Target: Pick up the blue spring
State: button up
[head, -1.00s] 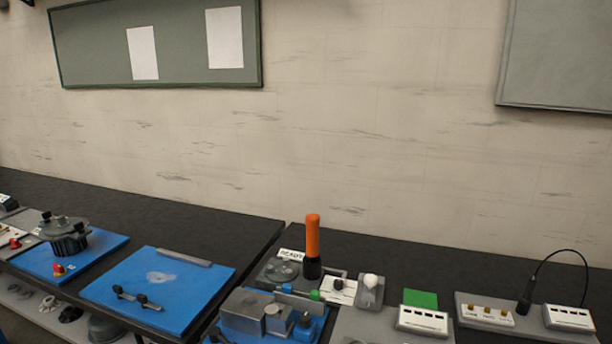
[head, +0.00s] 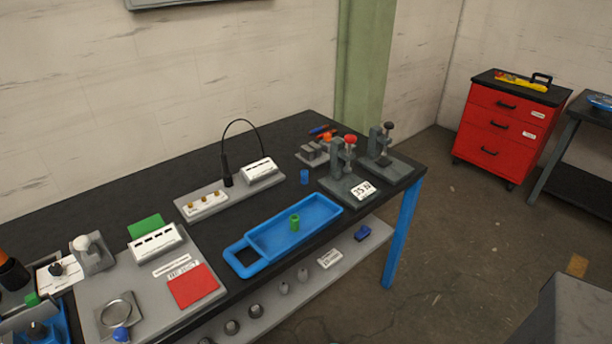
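A small upright blue cylinder (head: 304,176), which looks like the blue spring, stands on the black bench top. It is behind the blue tray (head: 272,211) and left of the press with the red knob. It is too small to make out coils. A similar green piece (head: 295,221) stands inside the tray. My gripper is not in view.
Two grey presses (head: 347,172) (head: 385,154) stand at the bench's right end, one with a red knob. A grey stand with a black cable (head: 228,170) is left of the cylinder. A red cabinet (head: 510,128) stands beyond open floor.

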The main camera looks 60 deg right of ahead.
aim_at(304, 175)
jog(key=z, duration=4.85)
jog(key=i, duration=0.1)
jog(key=u, duration=3.1)
jog(key=k, duration=0.95)
jog(key=u, duration=0.1)
jog(key=i, duration=0.75)
